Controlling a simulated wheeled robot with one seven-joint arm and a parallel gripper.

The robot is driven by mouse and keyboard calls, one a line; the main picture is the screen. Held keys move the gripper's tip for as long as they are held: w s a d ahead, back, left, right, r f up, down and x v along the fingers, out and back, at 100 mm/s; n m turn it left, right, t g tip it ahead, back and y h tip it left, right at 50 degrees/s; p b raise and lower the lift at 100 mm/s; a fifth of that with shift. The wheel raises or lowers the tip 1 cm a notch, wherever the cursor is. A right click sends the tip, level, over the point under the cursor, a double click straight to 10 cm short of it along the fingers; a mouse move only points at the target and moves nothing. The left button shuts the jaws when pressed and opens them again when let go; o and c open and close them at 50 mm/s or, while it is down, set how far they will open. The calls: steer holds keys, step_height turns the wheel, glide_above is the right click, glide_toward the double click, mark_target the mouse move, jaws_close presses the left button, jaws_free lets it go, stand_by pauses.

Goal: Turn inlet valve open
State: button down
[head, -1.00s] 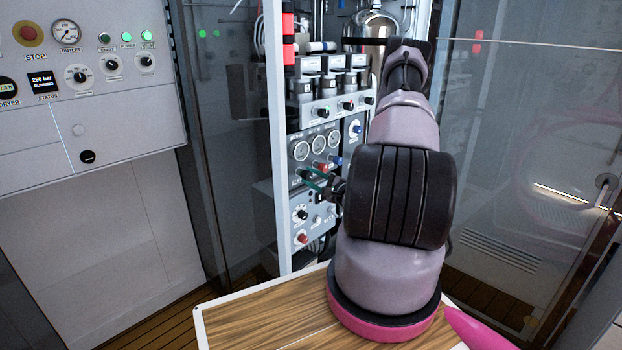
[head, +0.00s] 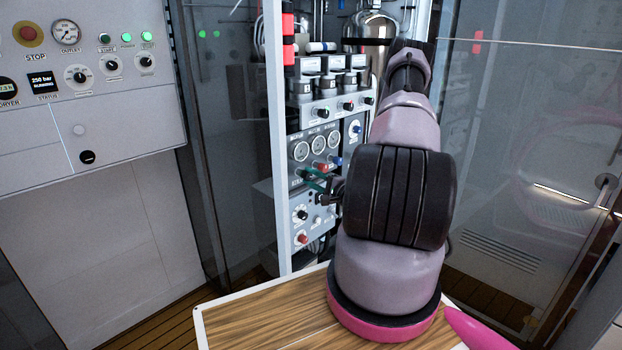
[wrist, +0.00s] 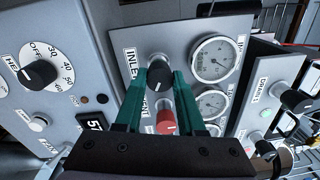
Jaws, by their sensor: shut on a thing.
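The inlet valve is a black round knob (wrist: 158,79) on a grey gauge panel, beside the partly covered label "INLET" in the wrist view. My gripper (wrist: 166,76) has green fingers, which are shut on this knob, one on each side. In the head view my gripper (head: 312,180) reaches the lower left part of the panel, and my arm hides much of what lies behind it. The knob's exact turn angle is hard to tell.
A red knob (wrist: 166,121) sits between my fingers, nearer the palm. Round gauges (wrist: 215,58) are just right of the fingers. A dial with numbers (wrist: 38,74) is at the left. A cabinet post (head: 277,150) stands left of the panel in the head view.

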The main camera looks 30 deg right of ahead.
steer(key=shift+s+f, duration=0.15)
steer(key=shift+f, duration=0.05)
steer(key=c, duration=0.6)
jaws_free()
steer(key=shift+o, duration=0.4)
steer(key=shift+r, duration=0.1)
steer(key=v, duration=1)
steer(key=shift+s, duration=0.3)
steer(key=shift+d, duration=0.15)
